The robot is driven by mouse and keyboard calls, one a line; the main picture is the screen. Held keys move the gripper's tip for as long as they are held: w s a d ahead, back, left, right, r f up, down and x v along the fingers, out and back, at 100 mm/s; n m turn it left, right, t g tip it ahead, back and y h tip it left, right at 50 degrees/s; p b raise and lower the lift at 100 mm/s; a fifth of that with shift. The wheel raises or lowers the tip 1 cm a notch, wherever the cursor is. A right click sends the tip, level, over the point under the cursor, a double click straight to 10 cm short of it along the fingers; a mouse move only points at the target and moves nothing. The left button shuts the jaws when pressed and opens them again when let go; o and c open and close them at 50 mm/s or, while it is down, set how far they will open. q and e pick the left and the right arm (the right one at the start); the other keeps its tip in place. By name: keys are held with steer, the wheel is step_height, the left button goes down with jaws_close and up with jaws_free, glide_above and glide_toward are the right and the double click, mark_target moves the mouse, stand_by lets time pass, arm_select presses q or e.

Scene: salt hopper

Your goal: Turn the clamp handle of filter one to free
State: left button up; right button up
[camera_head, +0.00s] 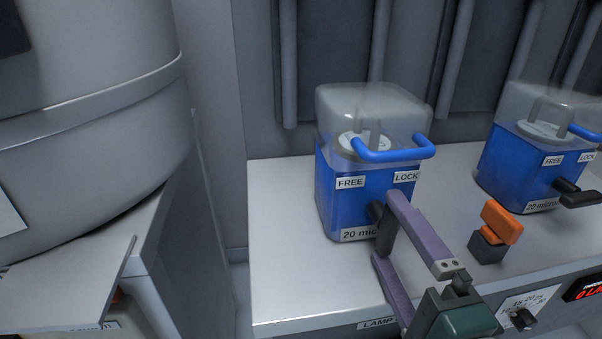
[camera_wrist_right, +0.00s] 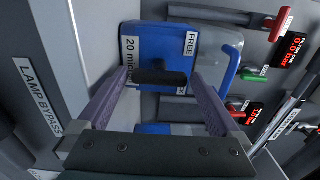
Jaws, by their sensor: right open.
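Filter one (camera_head: 335,210) is the left blue box with a clear domed cover and a blue bar, on the light bench. Its front carries a FREE label (camera_head: 350,183) at left and a LOCK label (camera_head: 406,177) at right. The black clamp handle (camera_head: 387,238) sits low on the front, roughly upright, by the "20 micron" label. My right gripper (camera_head: 385,227) is open, with its purple fingers on either side of the handle. In the right wrist view, the handle (camera_wrist_right: 160,78) lies between the fingers with gaps at both sides. My left gripper is out of view.
A second blue filter (camera_head: 510,170) stands to the right, with its black handle (camera_head: 575,194) pointing right. An orange switch (camera_head: 501,221) stands between them. A big grey vessel (camera_head: 90,130) fills the left. The bench's left front is clear.

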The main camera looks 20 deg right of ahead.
steer(key=v, duration=0.7)
steer(key=shift+s, duration=0.4)
steer(key=shift+a+r, duration=0.1)
